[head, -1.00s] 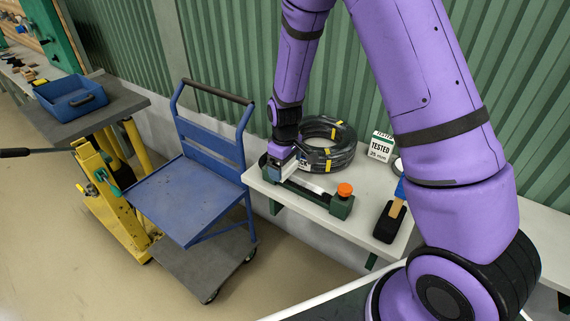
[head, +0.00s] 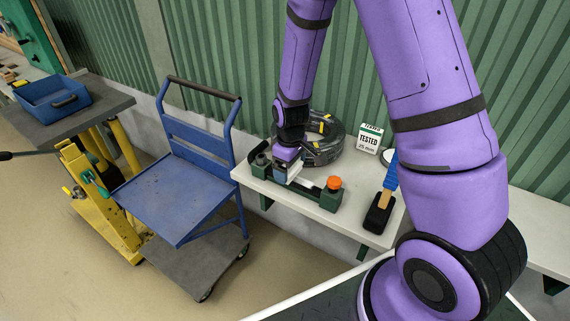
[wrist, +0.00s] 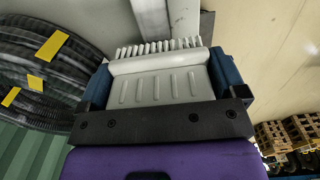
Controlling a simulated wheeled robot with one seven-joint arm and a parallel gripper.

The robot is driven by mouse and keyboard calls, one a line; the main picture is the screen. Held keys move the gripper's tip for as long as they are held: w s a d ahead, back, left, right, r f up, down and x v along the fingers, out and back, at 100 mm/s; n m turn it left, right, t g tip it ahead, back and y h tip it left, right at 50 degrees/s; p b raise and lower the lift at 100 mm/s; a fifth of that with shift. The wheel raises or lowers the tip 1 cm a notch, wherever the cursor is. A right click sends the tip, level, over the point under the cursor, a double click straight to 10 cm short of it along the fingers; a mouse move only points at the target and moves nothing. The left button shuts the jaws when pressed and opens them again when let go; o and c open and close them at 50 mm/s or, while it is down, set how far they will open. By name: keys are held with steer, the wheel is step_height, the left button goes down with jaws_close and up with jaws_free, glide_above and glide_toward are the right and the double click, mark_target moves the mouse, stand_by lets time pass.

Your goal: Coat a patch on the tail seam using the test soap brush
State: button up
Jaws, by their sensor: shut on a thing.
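My gripper (head: 287,169) is shut on a pale grey brush (wrist: 160,88) with white bristles, held between its blue fingers in the wrist view. The bristles point away from my wrist, toward a grey strip (wrist: 152,18). I cannot tell whether they touch it. In the head view my gripper is low over a dark green fixture (head: 316,199) with an orange knob (head: 334,183), on the white bench. Which part is the tail seam is not clear, as my gripper hides some of the fixture. A black hose coil (head: 325,150) with yellow bands lies just behind it.
A box marked TESTED 25 mm (head: 368,140) stands at the back of the bench. A brush with a blue handle (head: 391,177) and black head lies at the right. A blue cart (head: 170,197) and a table with a blue bin (head: 55,98) stand left.

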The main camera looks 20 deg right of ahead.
mark_target(307, 183)
steer(key=shift+s+d+f, duration=0.1)
steer(key=shift+s+d, duration=0.4)
steer(key=shift+s, duration=0.3)
steer(key=shift+s+d+r, duration=0.1)
steer(key=shift+s+d, duration=0.45)
steer(key=shift+s, duration=0.2)
steer(key=shift+s+d+f, duration=0.1)
steer(key=shift+s+d, duration=0.4)
steer(key=shift+s, duration=0.3)
steer(key=shift+s+f, duration=0.1)
steer(key=shift+f, duration=0.05)
steer(key=shift+w+a+f, duration=0.1)
steer(key=shift+w+a, duration=0.6)
steer(key=shift+w, duration=0.35)
steer(key=shift+w+a, duration=0.65)
steer(key=shift+w, duration=0.4)
steer(key=shift+w+a+f, duration=0.1)
steer(key=shift+w+a, duration=0.6)
steer(key=shift+w, duration=0.35)
steer(key=shift+c, duration=0.3)
steer(key=shift+w+a+r, duration=0.1)
steer(key=shift+w+a, duration=0.45)
steer(key=shift+w, duration=0.25)
steer(key=shift+w+a, duration=0.5)
steer(key=shift+w, duration=0.25)
steer(key=shift+r, duration=3.05)
steer(key=shift+r, duration=0.1)
